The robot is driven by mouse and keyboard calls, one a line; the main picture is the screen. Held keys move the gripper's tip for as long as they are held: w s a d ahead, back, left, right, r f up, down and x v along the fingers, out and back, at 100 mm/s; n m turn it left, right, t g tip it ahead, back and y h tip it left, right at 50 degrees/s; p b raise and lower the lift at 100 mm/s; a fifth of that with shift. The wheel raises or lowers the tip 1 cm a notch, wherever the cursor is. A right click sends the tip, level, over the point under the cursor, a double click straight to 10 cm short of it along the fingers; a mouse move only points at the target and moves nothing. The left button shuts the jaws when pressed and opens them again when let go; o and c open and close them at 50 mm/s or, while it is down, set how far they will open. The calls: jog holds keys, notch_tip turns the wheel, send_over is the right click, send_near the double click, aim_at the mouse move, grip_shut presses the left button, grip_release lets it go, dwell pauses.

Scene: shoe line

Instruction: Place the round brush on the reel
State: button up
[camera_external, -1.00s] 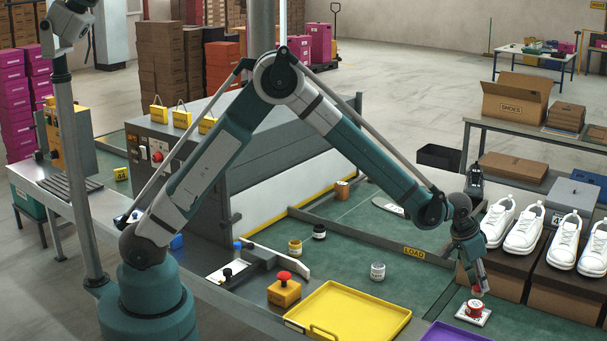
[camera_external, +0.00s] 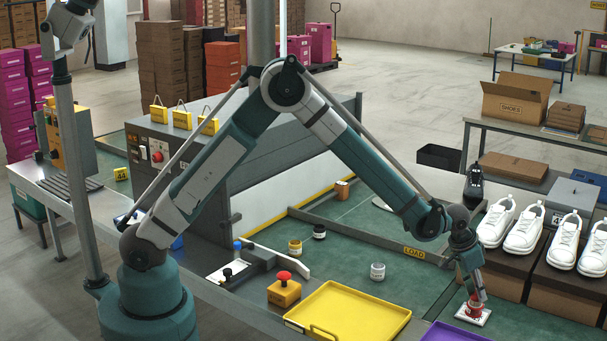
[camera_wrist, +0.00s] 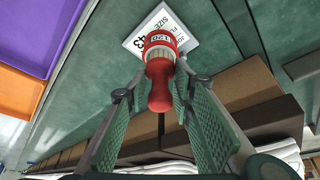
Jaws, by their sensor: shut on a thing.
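The round brush has a red, bulb-ended handle (camera_wrist: 160,88) that stands between the fingers of my gripper (camera_wrist: 160,95) in the wrist view. My gripper is shut on it. The reel (camera_wrist: 160,42) is a short red and white cylinder with a printed label, directly beyond the handle. In the external view my gripper (camera_external: 474,294) is low over the reel (camera_external: 474,310), which sits on a white size card (camera_external: 485,320). The brush's lower end is hidden, and I cannot tell whether it touches the reel.
A yellow tray (camera_external: 355,315) and a purple tray (camera_external: 452,334) lie to the left of the reel. White shoes (camera_external: 525,230) on brown boxes stand behind it to the right. Small jars (camera_external: 377,271) stand on the green bench. The green surface around the card is mostly clear.

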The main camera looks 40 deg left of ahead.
jog(key=shift+f, duration=0.15)
jog(key=o, duration=0.9)
jog(key=p+v, duration=0.1)
jog(key=v, duration=1.1)
dwell(0.5)
